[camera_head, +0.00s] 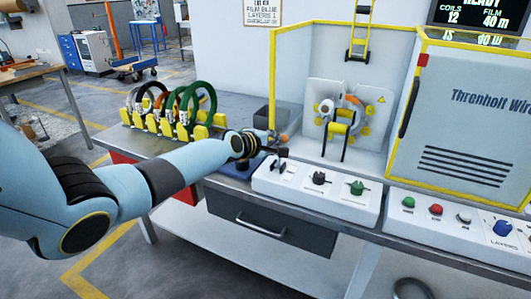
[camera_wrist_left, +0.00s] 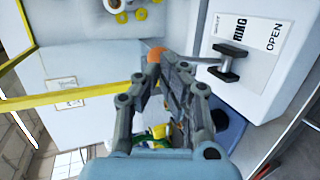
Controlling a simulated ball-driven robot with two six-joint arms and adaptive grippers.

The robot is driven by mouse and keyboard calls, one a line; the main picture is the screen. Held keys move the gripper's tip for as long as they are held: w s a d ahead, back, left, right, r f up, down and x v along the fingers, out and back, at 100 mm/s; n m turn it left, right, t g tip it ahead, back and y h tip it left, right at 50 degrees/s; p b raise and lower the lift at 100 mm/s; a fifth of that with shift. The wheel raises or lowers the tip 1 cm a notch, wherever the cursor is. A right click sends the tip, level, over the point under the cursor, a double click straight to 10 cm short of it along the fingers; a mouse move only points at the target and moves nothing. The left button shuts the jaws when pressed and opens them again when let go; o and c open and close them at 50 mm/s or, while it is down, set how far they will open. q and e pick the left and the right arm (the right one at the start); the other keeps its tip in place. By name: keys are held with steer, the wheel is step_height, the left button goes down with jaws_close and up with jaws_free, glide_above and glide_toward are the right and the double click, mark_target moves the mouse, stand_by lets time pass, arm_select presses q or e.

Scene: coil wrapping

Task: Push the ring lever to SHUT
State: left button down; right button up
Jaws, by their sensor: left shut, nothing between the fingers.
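The ring lever (camera_head: 280,165) sits at the left end of the white control panel (camera_head: 310,200). In the left wrist view the ring lever (camera_wrist_left: 230,63) has a black base and a grey rod running behind my fingers, seemingly to an orange knob (camera_wrist_left: 155,54). The knob (camera_head: 284,138) also shows in the head view. A label (camera_wrist_left: 245,37) beside the lever reads RING and OPEN. My left gripper (camera_head: 274,149) is shut and empty, close beside the rod; its fingers (camera_wrist_left: 174,72) hide part of it. I cannot tell whether they touch. My right gripper is out of view.
A black knob (camera_head: 319,179) and a green knob (camera_head: 356,187) sit right of the lever. The yellow-framed wrapping machine (camera_head: 345,115) stands behind. A rack of coloured coils (camera_head: 175,120) is at the left. A drawer (camera_head: 270,226) is below.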

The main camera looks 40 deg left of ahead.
arm_select(q)
steer(key=shift+w+a+b, duration=0.15)
steer(key=shift+w+b, duration=0.2)
steer(key=shift+w, duration=0.35)
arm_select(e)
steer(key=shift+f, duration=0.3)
arm_select(q)
steer(key=shift+r, duration=0.1)
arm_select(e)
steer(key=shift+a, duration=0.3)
